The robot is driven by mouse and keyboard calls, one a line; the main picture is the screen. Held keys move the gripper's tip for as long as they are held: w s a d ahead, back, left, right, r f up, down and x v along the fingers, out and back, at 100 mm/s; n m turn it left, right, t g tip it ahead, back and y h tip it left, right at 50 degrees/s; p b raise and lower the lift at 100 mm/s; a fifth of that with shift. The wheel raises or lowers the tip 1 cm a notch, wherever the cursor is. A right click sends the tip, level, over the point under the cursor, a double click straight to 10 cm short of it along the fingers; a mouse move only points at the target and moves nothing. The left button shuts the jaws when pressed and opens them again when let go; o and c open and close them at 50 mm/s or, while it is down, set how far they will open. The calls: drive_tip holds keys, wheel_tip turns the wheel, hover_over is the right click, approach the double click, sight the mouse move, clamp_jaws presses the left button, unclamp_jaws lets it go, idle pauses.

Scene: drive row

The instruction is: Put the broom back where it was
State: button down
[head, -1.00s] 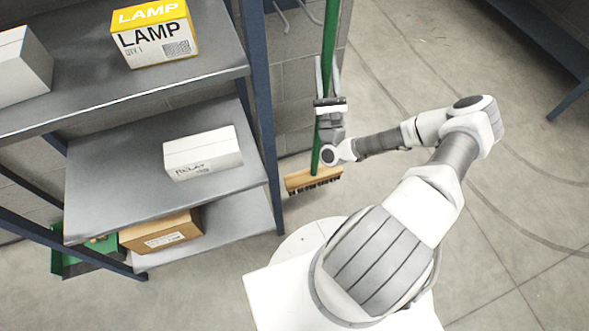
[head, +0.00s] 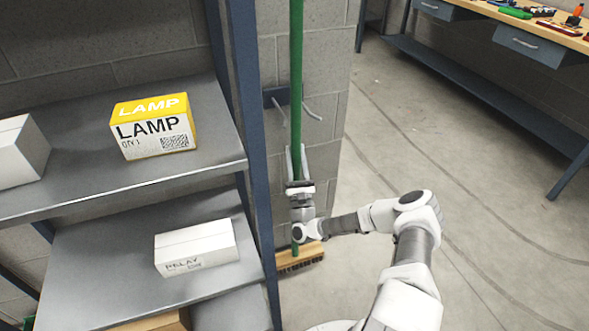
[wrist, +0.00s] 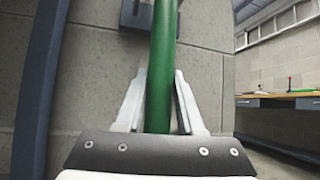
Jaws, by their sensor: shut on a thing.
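The broom (head: 297,60) has a long green handle and a wooden head (head: 303,257) with dark bristles low near the floor. It stands nearly upright by the grey block wall. My gripper (head: 296,155) is shut on the lower handle. In the wrist view the green handle (wrist: 161,60) rises between the two fingers of my gripper (wrist: 160,85). A dark blue wall bracket with two metal prongs (head: 312,108) is above my gripper. In the head view the handle passes between the prongs; I cannot tell whether it is in them or in front. The bracket (wrist: 137,14) shows behind the handle, mostly left.
A blue-post shelf (head: 245,90) stands close on the left, holding a yellow-topped lamp box (head: 152,127) and a white relay box (head: 196,248). A workbench (head: 500,35) with tools is at the back right. The floor (head: 450,160) on the right is clear.

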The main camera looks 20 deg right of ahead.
sight(295, 171)
drive_tip(key=shift+w+f, duration=0.15)
drive_tip(key=shift+w, duration=0.15)
drive_tip(key=shift+f+b, duration=0.75)
drive_tip(key=shift+f, duration=1.25)
drive_tip(key=c, duration=0.5)
unclamp_jaws()
drive_tip(key=shift+a+f, duration=0.1)
drive_tip(key=shift+r, duration=0.3)
drive_tip(key=p+v, duration=0.1)
drive_tip(key=v, duration=1.1)
drive_tip(key=shift+f, duration=0.25)
